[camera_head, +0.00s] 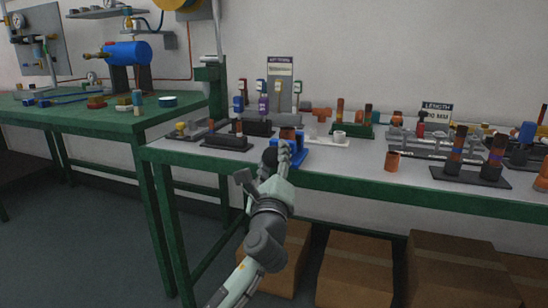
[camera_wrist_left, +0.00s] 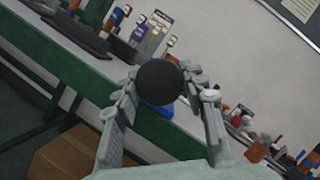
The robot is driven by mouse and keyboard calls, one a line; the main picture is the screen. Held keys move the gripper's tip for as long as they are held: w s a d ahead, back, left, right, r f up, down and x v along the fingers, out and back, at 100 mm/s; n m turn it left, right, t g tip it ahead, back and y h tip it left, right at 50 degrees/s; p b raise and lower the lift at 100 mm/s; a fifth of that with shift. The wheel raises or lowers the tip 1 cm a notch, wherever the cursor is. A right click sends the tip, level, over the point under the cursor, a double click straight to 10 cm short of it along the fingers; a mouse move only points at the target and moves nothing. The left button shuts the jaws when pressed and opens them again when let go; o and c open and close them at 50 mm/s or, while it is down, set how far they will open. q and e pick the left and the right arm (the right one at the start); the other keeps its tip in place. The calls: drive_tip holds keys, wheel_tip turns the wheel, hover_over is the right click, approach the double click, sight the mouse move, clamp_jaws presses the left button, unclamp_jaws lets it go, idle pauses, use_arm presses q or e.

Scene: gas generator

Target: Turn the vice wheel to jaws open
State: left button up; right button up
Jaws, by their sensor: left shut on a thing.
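The blue vice (camera_head: 301,151) stands at the front edge of the grey-topped bench, with a copper-coloured piece at its top. Its round black wheel (camera_head: 269,156) faces the front; it also shows in the left wrist view (camera_wrist_left: 159,82), with part of the blue vice (camera_wrist_left: 158,108) below it. My left gripper (camera_head: 281,157) is at the front of the vice, shut on the wheel, with one finger on each side of it in the wrist view. The vice jaws are mostly hidden by the gripper, so their gap cannot be told. My right gripper is out of view.
The bench (camera_head: 365,166) carries several racks and copper fittings on both sides of the vice. A loose copper fitting (camera_head: 392,162) stands to the right. Cardboard boxes (camera_head: 355,272) lie below. Another green bench (camera_head: 75,120) stands at left; open floor lies in front.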

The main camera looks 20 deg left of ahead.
use_arm(q)
drive_tip(key=o, duration=1.2)
drive_tip(key=shift+c, duration=0.2)
drive_tip(key=v, duration=1.2)
drive_tip(key=shift+r, duration=0.1)
